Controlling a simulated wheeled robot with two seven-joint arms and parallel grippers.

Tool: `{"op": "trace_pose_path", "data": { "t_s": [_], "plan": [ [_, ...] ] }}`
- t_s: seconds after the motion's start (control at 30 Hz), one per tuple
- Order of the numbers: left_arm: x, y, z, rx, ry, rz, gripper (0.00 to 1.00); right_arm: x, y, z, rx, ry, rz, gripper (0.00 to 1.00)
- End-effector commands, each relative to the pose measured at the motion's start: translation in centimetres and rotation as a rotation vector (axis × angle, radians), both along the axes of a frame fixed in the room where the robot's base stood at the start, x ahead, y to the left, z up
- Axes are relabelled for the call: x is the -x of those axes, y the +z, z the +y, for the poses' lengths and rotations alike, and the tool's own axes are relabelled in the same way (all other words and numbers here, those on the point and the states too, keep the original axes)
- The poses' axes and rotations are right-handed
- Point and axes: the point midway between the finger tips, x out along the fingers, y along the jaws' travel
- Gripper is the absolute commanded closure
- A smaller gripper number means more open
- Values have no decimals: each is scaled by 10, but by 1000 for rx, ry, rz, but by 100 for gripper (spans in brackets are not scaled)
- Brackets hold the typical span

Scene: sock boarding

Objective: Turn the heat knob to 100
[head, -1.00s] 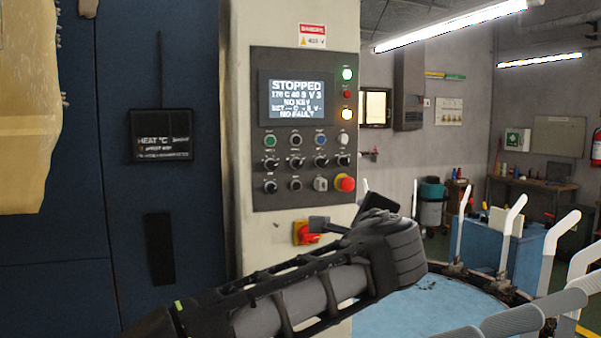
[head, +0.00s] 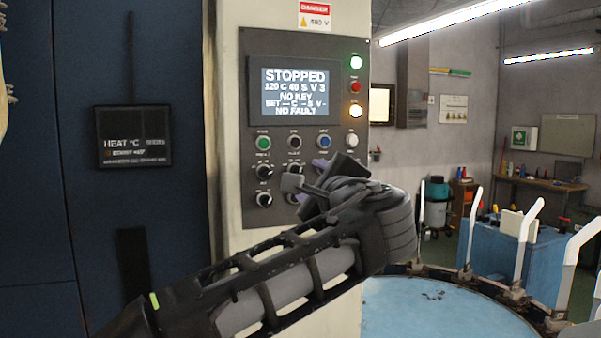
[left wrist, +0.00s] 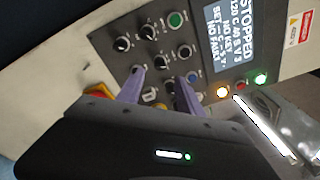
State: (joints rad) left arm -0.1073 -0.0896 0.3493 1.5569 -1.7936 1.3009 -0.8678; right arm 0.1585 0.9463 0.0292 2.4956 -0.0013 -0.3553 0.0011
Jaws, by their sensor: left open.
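The control panel (head: 249,95) stands on a pale column, with a screen (head: 295,92) reading STOPPED, about 120 C, NO KEY and NO FAULT. Black knobs with white marks, such as this knob (head: 264,172), sit in its lower rows; their labels are too small to tell which is the heat knob. My left gripper (head: 308,174) is open in front of the lower rows and hides several controls. In the left wrist view its two purple fingers (left wrist: 160,84) reach over the lower knobs, with a black knob (left wrist: 168,83) near the right-hand finger. I cannot tell whether they touch.
A yellow-based emergency stop (left wrist: 97,91) lies beside the left-hand finger in the left wrist view. A round blue table (head: 420,305) with white upright forms (head: 530,222) stands at right.

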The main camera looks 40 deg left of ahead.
Motion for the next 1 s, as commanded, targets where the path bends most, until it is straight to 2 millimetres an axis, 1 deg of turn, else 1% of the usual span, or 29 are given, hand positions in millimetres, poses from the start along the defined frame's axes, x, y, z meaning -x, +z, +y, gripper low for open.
{"op": "trace_pose_path", "data": {
  "t_s": [0.27,0.37,0.6,0.73,0.83,1.0],
  "plan": [
    [-4,1,4,0,-1,0,57,0,2,0,0,0,0,100],
    [-9,1,12,1,2,1,57,0,5,0,0,0,0,100],
    [-32,2,41,1,3,1,57,0,15,0,0,0,1,100],
    [-43,1,54,0,2,1,57,0,19,0,0,0,1,100],
    [-48,1,59,0,0,0,57,0,21,0,0,0,1,100],
    [-50,0,61,0,-1,0,57,0,20,0,0,0,1,100]
  ]
}}
